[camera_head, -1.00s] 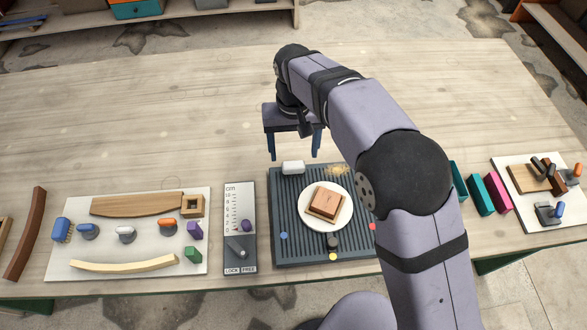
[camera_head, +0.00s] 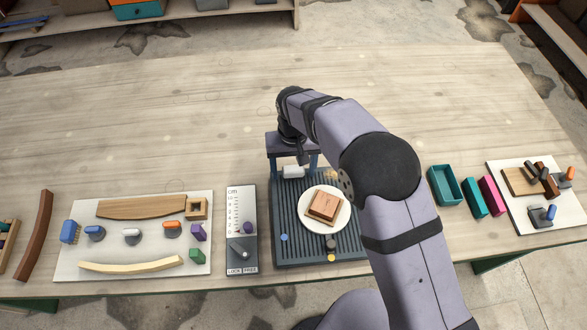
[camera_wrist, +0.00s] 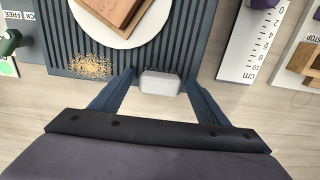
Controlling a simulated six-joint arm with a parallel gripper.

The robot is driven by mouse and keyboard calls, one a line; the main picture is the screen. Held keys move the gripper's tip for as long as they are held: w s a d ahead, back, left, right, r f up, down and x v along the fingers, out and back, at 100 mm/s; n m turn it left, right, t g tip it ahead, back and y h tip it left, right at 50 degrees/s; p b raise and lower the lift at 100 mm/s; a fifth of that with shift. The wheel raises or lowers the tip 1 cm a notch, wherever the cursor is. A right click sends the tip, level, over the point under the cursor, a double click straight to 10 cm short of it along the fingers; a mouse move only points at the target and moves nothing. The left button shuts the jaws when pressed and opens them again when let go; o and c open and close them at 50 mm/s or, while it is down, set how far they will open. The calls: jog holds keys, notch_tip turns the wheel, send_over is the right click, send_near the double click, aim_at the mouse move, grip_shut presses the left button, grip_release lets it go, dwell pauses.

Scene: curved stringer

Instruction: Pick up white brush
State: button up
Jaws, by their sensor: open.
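The white brush (camera_head: 293,172) is a small pale block at the back edge of the dark ribbed mat (camera_head: 284,222). In the wrist view the white brush (camera_wrist: 161,82) lies between the tips of my two blue fingers, with a gap on each side. My gripper (camera_wrist: 160,82) is open, with the fingers astride the brush and no visible contact. In the head view my gripper (camera_head: 293,165) is at the mat's back edge, one finger on each side of the brush. The height of the fingertips above the brush is hard to tell.
A white round plate (camera_head: 343,222) with a wooden block (camera_head: 324,206) sits on the mat. Yellowish crumbs (camera_wrist: 88,66) lie on the mat beside the brush. A centimetre scale board (camera_head: 236,262) is left of the mat. Bare table lies behind the mat.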

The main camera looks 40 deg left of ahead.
aim_at(294, 169)
jog(key=shift+f, duration=0.1)
jog(key=c, duration=1.1)
jog(key=shift+c, duration=0.2)
notch_tip(294, 169, up, 10)
jog(key=b, duration=0.3)
